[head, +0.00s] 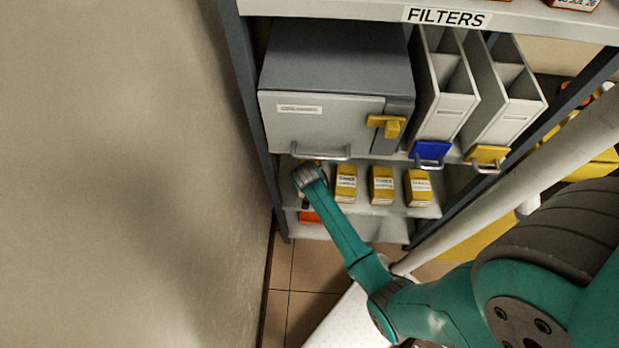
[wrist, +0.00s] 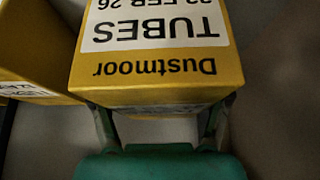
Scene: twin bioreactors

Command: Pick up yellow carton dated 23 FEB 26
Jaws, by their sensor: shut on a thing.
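A yellow carton (wrist: 155,85) fills the top of the wrist view. Its white label appears upside down and reads TUBES, with a date ending FEB 26; the day digits are cut by the frame's top edge. "Dustmoor" is printed on the yellow below the label. My gripper (wrist: 160,112) is shut on this carton, one finger at each side. In the head view my gripper (head: 308,178) is at the left end of the lower shelf and hides most of the carton there. Whether the carton touches the shelf cannot be told.
Several more yellow cartons stand to the right on the lower shelf (head: 362,207), the nearest one (head: 346,184) close by. Another carton (wrist: 35,50) is at the left in the wrist view. A grey box (head: 330,125) and grey holders (head: 445,105) stand above. A wall is at left.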

